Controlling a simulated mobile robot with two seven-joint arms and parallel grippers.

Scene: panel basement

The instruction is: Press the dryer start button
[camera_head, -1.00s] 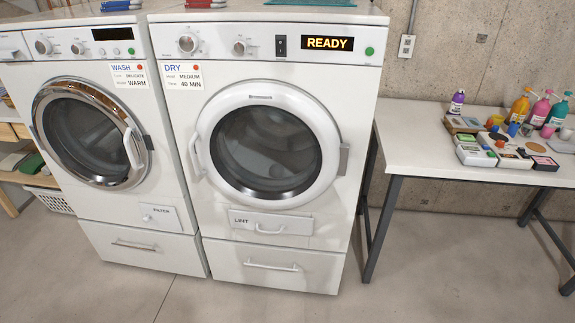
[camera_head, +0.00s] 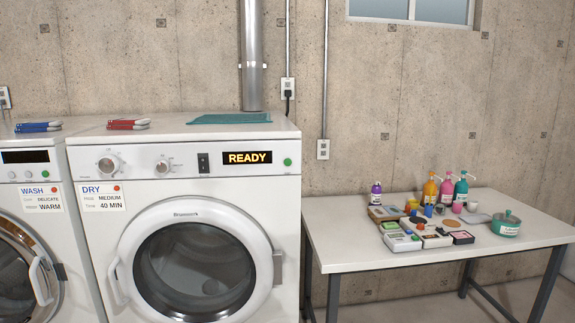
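The dryer (camera_head: 215,186) is the white front-loading machine left of centre, with a DRY label (camera_head: 102,196) on its front. Its display (camera_head: 248,157) reads READY in yellow letters. A round green button (camera_head: 287,162) sits just right of the display on the control panel. A black rocker switch (camera_head: 203,162) and two round knobs are to the left of the display. The dryer's round door (camera_head: 188,214) looks closed. Neither of my grippers shows in the head view.
The washer (camera_head: 30,235) stands left of the dryer. A white table (camera_head: 350,252) with bottles and several small boxes stands to the right. Folded cloths and a teal item (camera_head: 230,118) lie on top of the machines. The space before the dryer panel is clear.

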